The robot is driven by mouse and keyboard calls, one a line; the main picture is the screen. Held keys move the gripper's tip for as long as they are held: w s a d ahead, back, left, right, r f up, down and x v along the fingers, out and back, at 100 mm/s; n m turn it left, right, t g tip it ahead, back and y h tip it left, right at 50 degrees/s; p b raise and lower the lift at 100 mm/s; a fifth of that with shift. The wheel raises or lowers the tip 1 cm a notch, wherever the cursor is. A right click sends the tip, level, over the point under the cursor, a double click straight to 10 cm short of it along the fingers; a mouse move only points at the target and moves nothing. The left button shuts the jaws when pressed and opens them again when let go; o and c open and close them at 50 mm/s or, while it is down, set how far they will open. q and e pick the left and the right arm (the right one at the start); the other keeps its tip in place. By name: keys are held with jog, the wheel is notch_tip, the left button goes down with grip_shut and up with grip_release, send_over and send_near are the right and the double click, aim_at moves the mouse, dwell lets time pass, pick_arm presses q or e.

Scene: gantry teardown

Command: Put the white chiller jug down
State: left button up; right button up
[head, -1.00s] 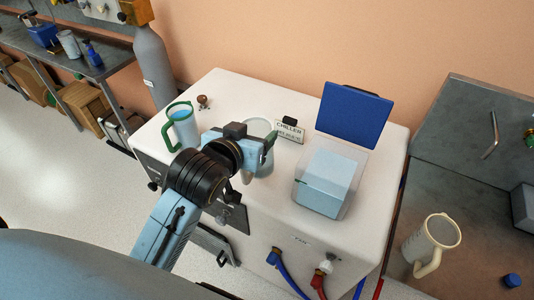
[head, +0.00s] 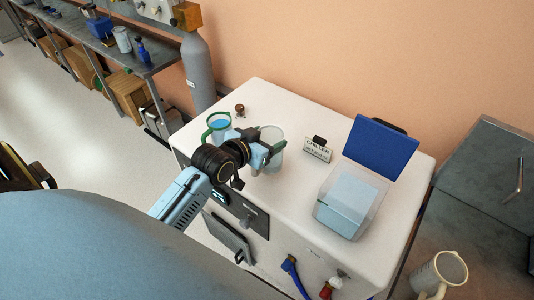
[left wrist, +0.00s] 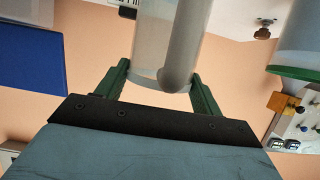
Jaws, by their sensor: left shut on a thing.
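The white chiller jug (head: 272,158) is pale and see-through, and my left gripper (head: 262,153) is shut on it over the left part of the chiller's white top (head: 285,205). The gripper and wrist hide part of the jug, and I cannot tell whether its base touches the top. In the left wrist view the jug (left wrist: 150,40) and its pale handle (left wrist: 186,45) are between the green fingers (left wrist: 160,88). A jug with a green rim and handle (head: 219,122) stands just left of it. My right gripper is not in view.
The chiller's blue lid (head: 380,148) stands open behind the clear bath box (head: 350,203). A CHILLER sign (head: 317,149) stands behind, right of the held jug. Clear white top lies between jug and bath. Another jug (head: 440,272) stands on the right-hand bench. A gas cylinder (head: 198,75) is behind left.

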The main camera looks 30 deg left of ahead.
pick_arm(q)
jog(key=shift+f, duration=2.15)
jog(key=shift+f, duration=0.15)
jog(key=o, duration=1.7)
jog(key=shift+s, duration=0.25)
jog(key=v, duration=1.1)
jog(key=shift+s+r, duration=0.25)
